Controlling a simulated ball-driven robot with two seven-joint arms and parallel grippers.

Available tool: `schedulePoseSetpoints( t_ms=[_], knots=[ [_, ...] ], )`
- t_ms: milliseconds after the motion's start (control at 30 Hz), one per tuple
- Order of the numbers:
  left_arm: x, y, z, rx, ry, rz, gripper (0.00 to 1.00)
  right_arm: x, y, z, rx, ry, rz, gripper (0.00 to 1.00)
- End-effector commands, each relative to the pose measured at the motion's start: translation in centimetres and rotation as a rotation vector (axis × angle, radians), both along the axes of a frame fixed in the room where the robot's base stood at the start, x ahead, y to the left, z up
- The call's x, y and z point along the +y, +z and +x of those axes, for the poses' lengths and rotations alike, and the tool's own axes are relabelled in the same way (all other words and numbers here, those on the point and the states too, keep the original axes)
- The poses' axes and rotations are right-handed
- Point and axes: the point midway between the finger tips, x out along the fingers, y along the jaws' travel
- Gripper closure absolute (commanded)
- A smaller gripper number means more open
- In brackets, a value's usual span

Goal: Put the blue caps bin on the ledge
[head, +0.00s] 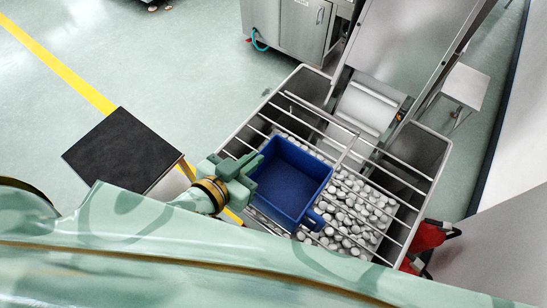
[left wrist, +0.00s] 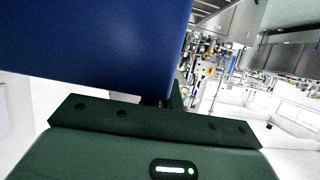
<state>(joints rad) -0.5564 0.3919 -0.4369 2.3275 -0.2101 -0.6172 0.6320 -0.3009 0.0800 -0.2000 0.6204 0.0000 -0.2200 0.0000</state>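The blue caps bin (head: 292,182) is over the left part of the barred hopper, its open top facing up and its inside looking empty. My left gripper (head: 243,172) is at the bin's left side and appears closed on it; the fingertips are partly hidden. In the left wrist view the bin's blue wall (left wrist: 105,45) fills the upper left, right in front of the gripper. I cannot tell whether the bin touches the bars. No part is plainly marked as the ledge. My right gripper is not in view.
The metal hopper (head: 436,150) has bars (head: 385,152) across its top and many silver caps (head: 362,200) inside. A steel chute (head: 405,40) rises behind it. A black-topped stand (head: 122,150) is on the left. A red object (head: 428,238) is at the hopper's lower right.

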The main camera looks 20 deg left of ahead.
Motion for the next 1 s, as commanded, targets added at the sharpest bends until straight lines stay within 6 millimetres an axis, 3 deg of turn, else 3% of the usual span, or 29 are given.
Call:
schedulePoseSetpoints(
  t_ms=[433,800,1000],
  knots=[
    [0.2,-0.1,1.0,-0.002,-0.007,0.002,1.00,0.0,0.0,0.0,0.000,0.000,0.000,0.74],
    [4.2,-4.2,8.8,0.000,-0.004,0.004,1.00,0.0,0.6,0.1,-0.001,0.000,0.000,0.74],
    [5.3,-7.6,11.1,0.000,-0.004,0.000,1.00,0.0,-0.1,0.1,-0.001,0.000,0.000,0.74]
  ],
)
